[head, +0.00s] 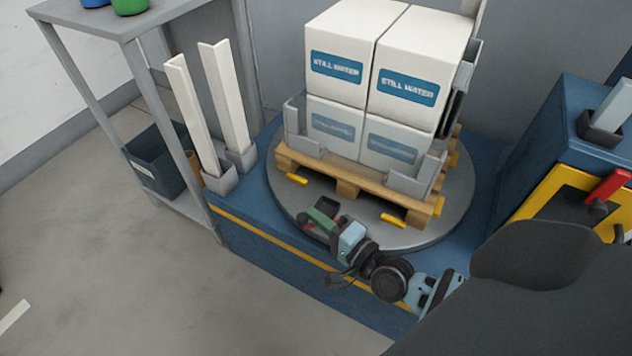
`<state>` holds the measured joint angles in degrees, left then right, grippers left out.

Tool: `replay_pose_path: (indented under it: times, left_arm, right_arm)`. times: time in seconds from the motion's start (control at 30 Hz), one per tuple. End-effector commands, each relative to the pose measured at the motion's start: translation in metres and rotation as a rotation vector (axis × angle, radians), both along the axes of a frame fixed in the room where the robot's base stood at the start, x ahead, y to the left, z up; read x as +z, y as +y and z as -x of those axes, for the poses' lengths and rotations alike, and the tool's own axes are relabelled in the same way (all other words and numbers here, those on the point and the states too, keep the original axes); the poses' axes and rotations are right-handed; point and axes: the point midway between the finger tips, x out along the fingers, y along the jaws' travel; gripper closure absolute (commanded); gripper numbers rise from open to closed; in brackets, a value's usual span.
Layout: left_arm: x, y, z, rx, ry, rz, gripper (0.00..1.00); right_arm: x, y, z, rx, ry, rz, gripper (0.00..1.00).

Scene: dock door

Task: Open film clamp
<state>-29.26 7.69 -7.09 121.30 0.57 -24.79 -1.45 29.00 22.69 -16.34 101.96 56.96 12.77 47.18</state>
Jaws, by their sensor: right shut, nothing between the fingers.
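My right gripper (322,228) reaches in from the lower right, over the front edge of the grey turntable (290,208). Its fingers are shut with nothing between them. A small dark part with a green piece (319,216), probably the film clamp, shows right at the fingertips. I cannot tell whether they touch it or whether the clamp is open or shut; the gripper partly hides it. My left gripper is not in view.
White "Still Water" boxes (337,68) stand stacked on a wooden pallet (347,187) with grey corner pieces on the turntable. A blue and yellow machine with a red handle (607,187) is at right. A grey shelf (95,18) and white posts (195,115) are at left. The floor at lower left is clear.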

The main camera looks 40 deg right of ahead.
Motion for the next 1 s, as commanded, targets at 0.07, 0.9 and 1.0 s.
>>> replay_pose_path:
  times: [0.07,0.9,1.0]
  left_arm:
    - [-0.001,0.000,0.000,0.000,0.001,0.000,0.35]
    - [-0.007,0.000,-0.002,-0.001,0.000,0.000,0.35]
    - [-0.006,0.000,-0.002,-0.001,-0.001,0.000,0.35]
  right_arm:
    - [-0.001,0.000,0.002,0.010,0.000,0.003,1.00]
    - [0.000,0.005,0.018,0.140,0.001,0.001,1.00]
    - [0.000,0.005,0.019,0.140,0.000,0.001,1.00]
